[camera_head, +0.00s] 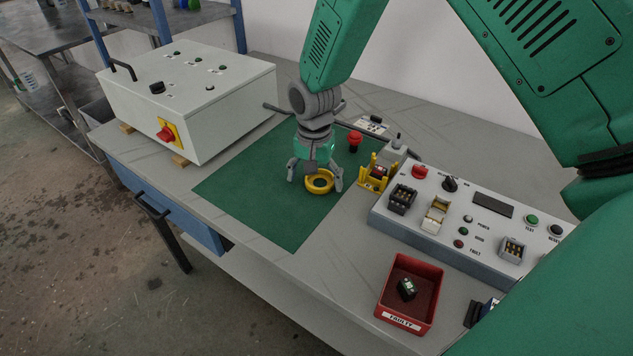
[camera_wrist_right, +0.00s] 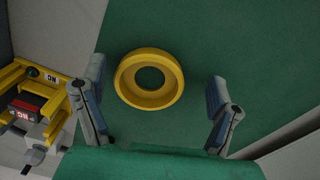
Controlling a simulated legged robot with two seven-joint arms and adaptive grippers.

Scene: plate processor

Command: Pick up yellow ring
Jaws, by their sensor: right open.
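The yellow ring (camera_head: 320,182) lies flat on the green mat (camera_head: 262,205) in the head view. It also shows in the right wrist view (camera_wrist_right: 149,79), with green mat visible through its hole. My right gripper (camera_head: 315,184) is open above the ring, fingers pointing down. In the right wrist view the two fingertips of the gripper (camera_wrist_right: 160,88) stand on either side of the ring, with gaps between. The ring lies nearer the left finger there. Nothing is held. My left gripper is not in view.
A yellow fixture (camera_head: 378,173) stands just right of the gripper and also shows in the right wrist view (camera_wrist_right: 38,75). A red button (camera_head: 355,138) is behind it. A control panel (camera_head: 467,217), a red faulty bin (camera_head: 435,290) and a white box (camera_head: 190,95) surround the mat.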

